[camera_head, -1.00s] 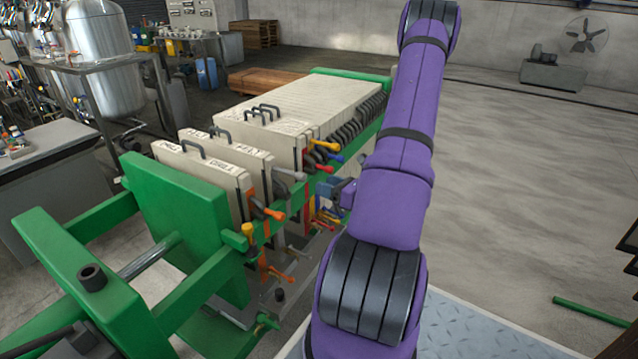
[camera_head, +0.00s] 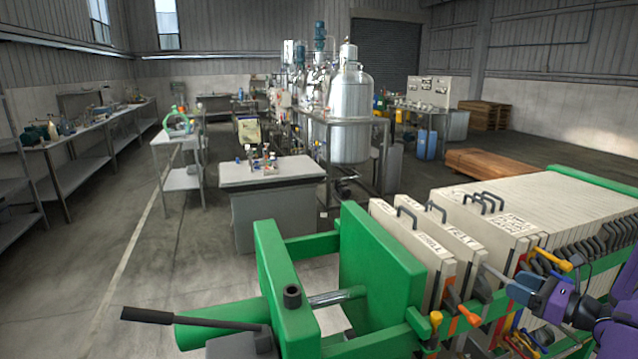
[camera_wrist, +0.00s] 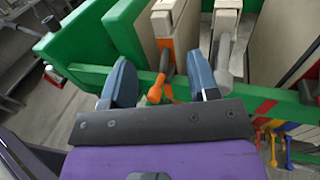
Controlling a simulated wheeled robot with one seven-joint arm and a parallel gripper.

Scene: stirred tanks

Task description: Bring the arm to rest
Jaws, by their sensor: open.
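My gripper (camera_head: 522,285) is at the right of the head view, beside the green-framed filter press. In the wrist view its two blue fingers (camera_wrist: 162,68) stand wide apart. An orange-handled valve (camera_wrist: 156,88) and part of a grey-handled valve (camera_wrist: 222,60) appear between and beyond the fingers. Nothing is held. I cannot tell whether a finger touches a handle. The purple forearm (camera_head: 610,325) runs off the right edge of the head view, so most of the arm is hidden there.
The filter press (camera_head: 385,265) with its pale plates (camera_head: 540,205) stands close to the gripper. A black lever (camera_head: 190,319) sticks out at its front left. A grey cabinet (camera_head: 270,205), steel tanks (camera_head: 350,115) and benches stand behind. The left floor is open.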

